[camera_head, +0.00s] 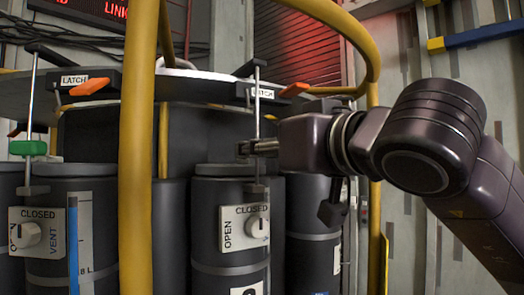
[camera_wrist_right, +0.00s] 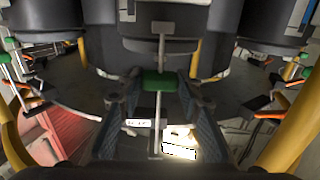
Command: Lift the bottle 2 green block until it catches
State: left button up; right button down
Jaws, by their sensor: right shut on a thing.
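In the head view a dark bottle (camera_head: 230,195) stands in the middle, with an OPEN/CLOSED dial plate (camera_head: 244,228) on its front. A number on the label below is cut off by the frame edge. A thin upright rod (camera_head: 257,100) rises above this bottle to a LATCH plate (camera_head: 258,93) with an orange tab. My right gripper (camera_head: 258,148) reaches in from the right and is shut at this rod. In the wrist view the green block (camera_wrist_right: 158,82) sits on the rod between the fingers of my right gripper (camera_wrist_right: 157,95). The gripper hides the block in the head view. My left gripper is not in view.
Another bottle (camera_head: 70,190) at the left has its own green block (camera_head: 28,148) on a rod, below another LATCH plate (camera_head: 75,79). A yellow post (camera_head: 138,150) stands in front of the bottles, and a yellow rail (camera_head: 345,30) curves above my right arm.

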notch_tip(320, 180, up, 9)
jog(key=p, duration=0.6)
jog(key=shift+r, duration=0.2)
dwell(0.8)
jog(key=c, duration=1.4)
grip_release()
jog(key=shift+f, duration=0.1)
jog(key=b+v, duration=0.2)
jog(key=v, duration=0.7)
jog(key=shift+a+f, duration=0.1)
